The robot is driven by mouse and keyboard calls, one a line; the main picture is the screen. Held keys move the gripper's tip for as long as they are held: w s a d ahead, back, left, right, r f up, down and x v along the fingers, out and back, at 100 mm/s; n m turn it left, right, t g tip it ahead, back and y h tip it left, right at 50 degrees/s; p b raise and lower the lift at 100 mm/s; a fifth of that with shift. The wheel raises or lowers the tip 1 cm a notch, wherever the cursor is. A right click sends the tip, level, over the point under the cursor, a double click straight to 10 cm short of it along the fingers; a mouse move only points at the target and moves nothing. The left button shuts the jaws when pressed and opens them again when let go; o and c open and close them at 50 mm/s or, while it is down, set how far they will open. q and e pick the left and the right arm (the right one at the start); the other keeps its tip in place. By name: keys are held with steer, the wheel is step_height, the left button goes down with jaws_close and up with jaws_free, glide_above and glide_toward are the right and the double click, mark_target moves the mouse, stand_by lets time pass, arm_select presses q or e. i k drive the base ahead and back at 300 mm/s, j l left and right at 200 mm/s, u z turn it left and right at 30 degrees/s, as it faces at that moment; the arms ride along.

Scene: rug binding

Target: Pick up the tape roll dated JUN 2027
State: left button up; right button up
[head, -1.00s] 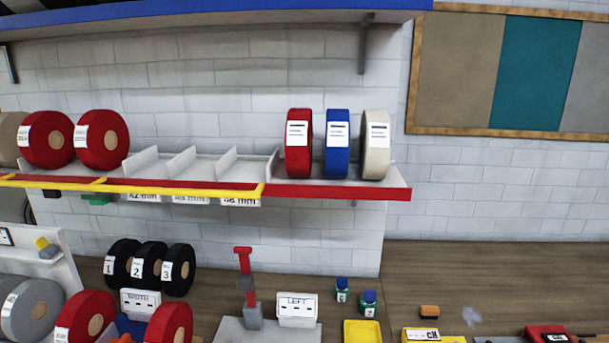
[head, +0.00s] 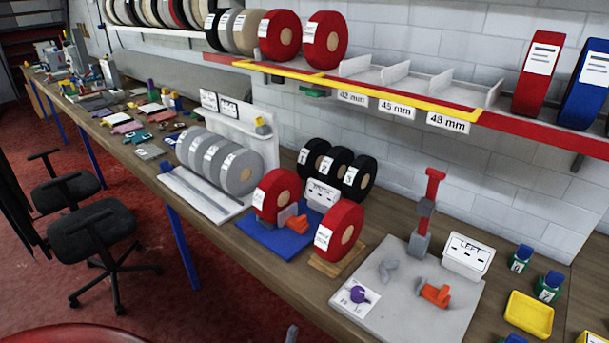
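No date is legible on any roll, so I cannot tell which one reads JUN 2027. Two red rolls stand on the bench, a left one (head: 283,194) at a blue mat and a right one (head: 345,232) on a small wooden base. Several grey rolls (head: 243,172) stand in a row to their left. Three black rolls (head: 357,180) stand behind. On the shelf are two red rolls, left (head: 287,36) and right (head: 332,42), beside black, grey and beige ones. A red roll (head: 535,85) and a blue roll (head: 585,95) stand at the right. Neither gripper is identifiable in view.
The shelf (head: 397,98) has an empty divided stretch marked 42, 45 and 48 mm. A grey board (head: 395,305) with orange and grey pieces, a LEFT sign (head: 467,256) and a yellow tray (head: 529,314) occupy the right bench. A black chair (head: 100,225) stands on the red floor.

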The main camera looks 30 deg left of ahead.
mark_target(280, 188)
steer(key=u, duration=1.15)
